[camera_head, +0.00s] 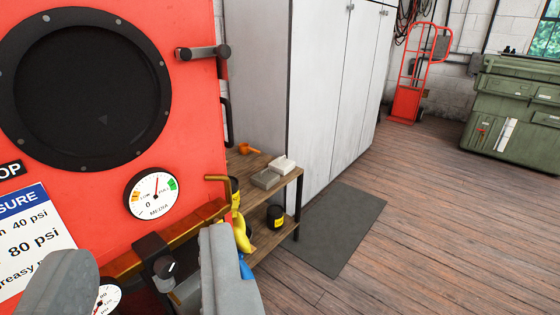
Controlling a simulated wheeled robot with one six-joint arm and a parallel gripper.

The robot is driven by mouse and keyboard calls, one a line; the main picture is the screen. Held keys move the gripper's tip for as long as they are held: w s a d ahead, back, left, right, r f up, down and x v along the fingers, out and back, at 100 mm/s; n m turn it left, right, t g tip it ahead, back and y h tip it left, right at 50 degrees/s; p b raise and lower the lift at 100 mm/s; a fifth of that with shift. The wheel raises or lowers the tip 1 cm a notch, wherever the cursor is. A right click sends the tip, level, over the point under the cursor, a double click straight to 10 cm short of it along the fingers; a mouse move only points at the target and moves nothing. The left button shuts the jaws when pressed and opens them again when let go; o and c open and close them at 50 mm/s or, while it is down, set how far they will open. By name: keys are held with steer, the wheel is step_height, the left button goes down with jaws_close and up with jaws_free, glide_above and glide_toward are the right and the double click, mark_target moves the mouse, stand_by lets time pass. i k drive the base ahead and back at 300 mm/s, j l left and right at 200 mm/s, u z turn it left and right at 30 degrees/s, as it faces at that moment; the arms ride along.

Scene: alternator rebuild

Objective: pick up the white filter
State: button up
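My gripper (143,250) shows at the lower left as two grey fingers spread wide apart. It is open, and I see nothing held between the fingers. It is in front of a red machine. I see nothing that is clearly a white filter. A small white block (283,163) sits on the wooden shelf, to the right of and beyond my gripper; I cannot tell whether it is the filter.
The red machine (195,120) has a round black window, a gauge (152,195) and a protruding handle. A wooden shelf unit (283,186) holds a grey block (265,179). Grey cabinets (320,80) stand behind. A dark mat (335,225) lies on open wooden floor at right.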

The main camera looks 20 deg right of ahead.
mark_target(282, 166)
steer(key=i+l, duration=0.3)
steer(key=i+l+u, duration=0.15)
steer(key=i+l, duration=0.45)
steer(key=l, duration=0.15)
steer(key=i+l+u, duration=0.1)
steer(key=i+l, duration=0.15)
steer(key=l, duration=0.15)
steer(key=i+l+u, duration=0.1)
steer(key=i+l, duration=0.45)
steer(key=l, duration=0.25)
steer(key=i+l+u, duration=0.1)
steer(key=i+l, duration=0.15)
steer(key=l, duration=0.2)
steer(key=i+l+u, duration=0.1)
steer(key=l, duration=0.3)
steer(key=i, duration=0.1)
